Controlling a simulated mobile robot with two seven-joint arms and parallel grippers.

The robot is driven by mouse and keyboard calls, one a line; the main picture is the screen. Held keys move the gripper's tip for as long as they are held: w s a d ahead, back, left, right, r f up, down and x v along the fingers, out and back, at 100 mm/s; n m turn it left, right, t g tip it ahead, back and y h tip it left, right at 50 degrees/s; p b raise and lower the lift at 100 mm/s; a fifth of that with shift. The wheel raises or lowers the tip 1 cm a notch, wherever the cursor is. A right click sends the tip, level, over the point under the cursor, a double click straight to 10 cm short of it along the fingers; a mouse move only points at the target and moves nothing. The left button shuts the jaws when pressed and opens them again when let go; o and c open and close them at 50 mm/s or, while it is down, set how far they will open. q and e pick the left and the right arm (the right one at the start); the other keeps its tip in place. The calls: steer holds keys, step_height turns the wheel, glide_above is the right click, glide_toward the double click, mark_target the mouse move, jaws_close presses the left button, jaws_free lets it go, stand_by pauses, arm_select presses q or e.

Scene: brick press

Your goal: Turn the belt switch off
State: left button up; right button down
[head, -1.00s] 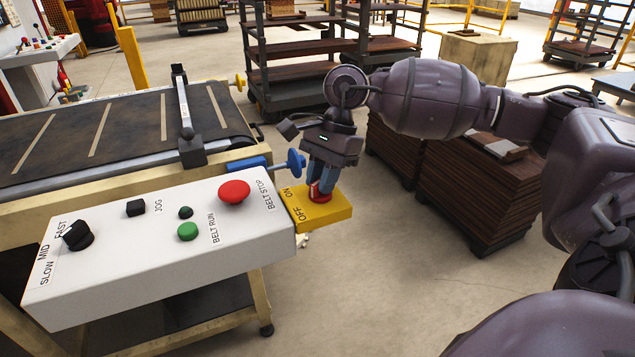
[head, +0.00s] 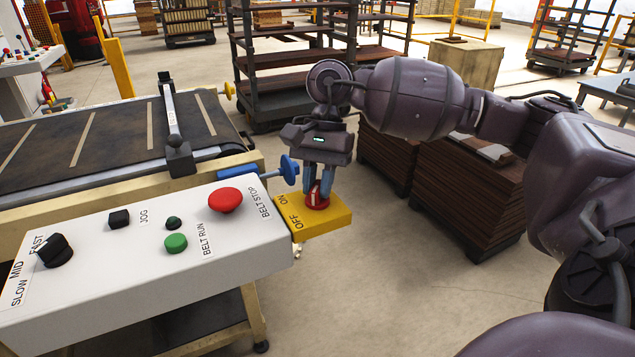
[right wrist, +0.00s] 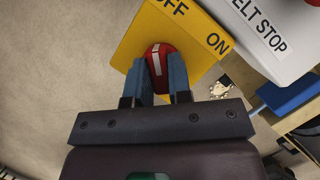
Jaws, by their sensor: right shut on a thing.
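The belt switch is a red rotary knob (head: 317,199) with a white stripe on a yellow plate (head: 335,222) marked OFF and ON, at the right end of the white control box. My right gripper (head: 319,187) points down with its blue fingers shut on the knob. In the right wrist view the knob (right wrist: 158,54) sits between the two fingertips (right wrist: 162,72). Its white stripe points up towards the OFF word, not towards ON. The fingers partly hide the knob's sides. My left gripper is not in view.
The white control box (head: 130,262) carries a red BELT STOP button (head: 225,200), a green BELT RUN button (head: 175,243) and a black speed knob (head: 55,251). The conveyor belt (head: 100,143) lies behind.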

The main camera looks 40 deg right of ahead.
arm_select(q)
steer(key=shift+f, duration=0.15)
arm_select(e)
steer(key=shift+s+f, duration=0.1)
steer(key=shift+f, duration=0.2)
steer(key=c, duration=1)
jaws_free()
steer(key=shift+a, duration=0.1)
steer(key=shift+c, duration=0.2)
steer(key=shift+r, duration=0.1)
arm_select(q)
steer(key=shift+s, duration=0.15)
arm_select(e)
steer(key=v, duration=1)
steer(key=shift+d+r, duration=0.25)
steer(key=shift+r, duration=0.1)
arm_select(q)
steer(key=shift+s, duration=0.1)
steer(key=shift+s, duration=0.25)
